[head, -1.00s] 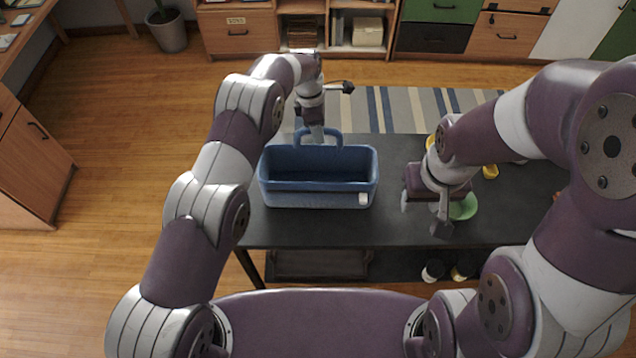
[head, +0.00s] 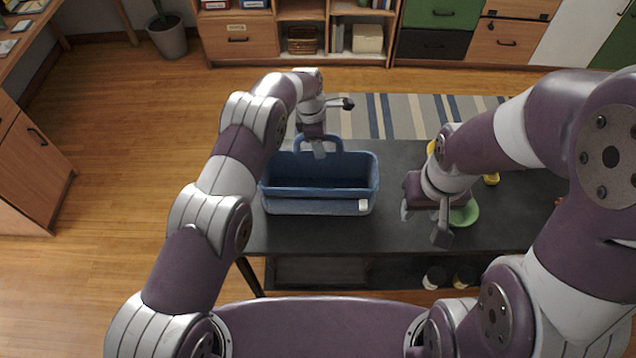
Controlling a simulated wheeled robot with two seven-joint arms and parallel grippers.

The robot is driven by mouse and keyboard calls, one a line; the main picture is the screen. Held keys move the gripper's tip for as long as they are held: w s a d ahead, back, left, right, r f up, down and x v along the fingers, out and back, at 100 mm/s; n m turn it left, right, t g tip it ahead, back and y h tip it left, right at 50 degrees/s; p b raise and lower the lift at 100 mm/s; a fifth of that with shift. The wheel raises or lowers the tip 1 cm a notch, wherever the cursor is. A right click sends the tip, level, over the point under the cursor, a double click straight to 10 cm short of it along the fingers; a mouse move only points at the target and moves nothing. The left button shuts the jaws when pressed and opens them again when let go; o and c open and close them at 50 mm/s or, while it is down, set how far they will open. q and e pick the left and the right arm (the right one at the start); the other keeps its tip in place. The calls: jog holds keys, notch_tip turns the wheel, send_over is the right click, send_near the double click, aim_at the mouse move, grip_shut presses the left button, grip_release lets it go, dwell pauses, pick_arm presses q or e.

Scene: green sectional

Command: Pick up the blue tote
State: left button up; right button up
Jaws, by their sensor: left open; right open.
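The blue tote (head: 318,191) stands upright on the dark table (head: 350,234), left of its middle. Its raised handle loop (head: 339,146) is at the back rim, and a small white tag sits on its front right. My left gripper (head: 319,152) is open at the handle, pointing down; I cannot tell whether its fingers straddle the handle. My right gripper (head: 424,222) is open and empty above the table, right of the tote and apart from it.
A green round dish (head: 464,213) lies beside my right gripper, partly hidden by it. Yellow items (head: 491,179) are behind my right arm. Dark bottles (head: 434,277) stand on the lower shelf. A striped rug (head: 385,115) and cabinets lie beyond. The table's front middle is clear.

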dwell(0.3)
pick_arm(q)
grip_shut()
